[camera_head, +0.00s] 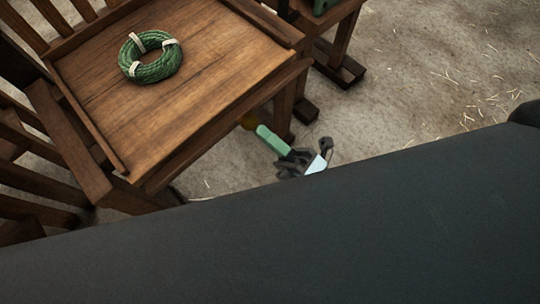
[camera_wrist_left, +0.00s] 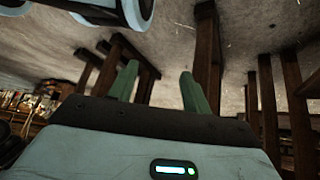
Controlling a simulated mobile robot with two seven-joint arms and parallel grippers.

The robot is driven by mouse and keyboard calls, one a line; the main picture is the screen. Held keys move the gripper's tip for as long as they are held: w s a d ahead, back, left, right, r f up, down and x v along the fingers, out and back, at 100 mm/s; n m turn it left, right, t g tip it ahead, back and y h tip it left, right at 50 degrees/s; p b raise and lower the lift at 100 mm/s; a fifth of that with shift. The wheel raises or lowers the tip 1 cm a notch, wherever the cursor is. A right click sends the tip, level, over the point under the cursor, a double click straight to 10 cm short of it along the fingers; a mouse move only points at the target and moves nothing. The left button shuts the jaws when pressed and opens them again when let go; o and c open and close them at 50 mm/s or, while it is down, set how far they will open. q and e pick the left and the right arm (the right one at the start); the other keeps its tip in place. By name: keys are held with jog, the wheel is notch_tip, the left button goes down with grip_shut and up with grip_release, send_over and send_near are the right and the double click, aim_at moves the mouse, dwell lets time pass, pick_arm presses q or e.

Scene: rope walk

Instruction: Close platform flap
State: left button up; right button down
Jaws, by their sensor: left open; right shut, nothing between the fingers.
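The wooden platform (camera_head: 200,90) fills the upper left of the head view, with raised strips along its edges. A wide plank (camera_head: 68,140) slants down along its left side; I cannot tell whether this is the flap. My right gripper (camera_head: 263,132) is low beside the platform's right side, with its green fingers closed together and nothing held. I cannot tell whether it touches the platform. My left gripper shows only in the left wrist view (camera_wrist_left: 159,72); its two green fingers are apart and empty, with wooden posts beyond them.
A coil of green rope (camera_head: 150,57) with pale ties lies on the platform. Wooden rails (camera_head: 35,208) stand at the lower left, and another wooden stand (camera_head: 338,62) is at the top. The straw-strewn floor (camera_head: 430,85) on the right is clear.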

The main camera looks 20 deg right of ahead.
notch_tip(320, 180, up, 3)
jog(key=w+g+h+p, duration=0.1)
jog(key=w+h+p, duration=0.1)
jog(key=p, duration=0.4)
notch_tip(320, 180, up, 4)
jog(key=f+m+g+h+p, duration=0.1)
jog(key=g+p, duration=0.1)
jog(key=p, duration=0.3)
send_over(240, 114)
jog(key=shift+s+d+r, duration=0.25)
jog(key=shift+s, duration=0.1)
jog(key=shift+w+a+r, duration=0.15)
jog(key=shift+w+a, duration=0.1)
jog(key=shift+w, duration=0.1)
pick_arm(q)
notch_tip(240, 114, up, 12)
jog(key=w+t, duration=0.1)
jog(key=w, duration=0.1)
jog(key=shift+a, duration=0.15)
jog(key=shift+w, duration=0.15)
pick_arm(e)
jog(key=shift+w+r+t, duration=0.1)
jog(key=shift+r+t, duration=0.1)
jog(key=shift+t, duration=0.1)
pick_arm(q)
jog(key=shift+r, duration=0.15)
pick_arm(e)
jog(key=shift+d, duration=0.15)
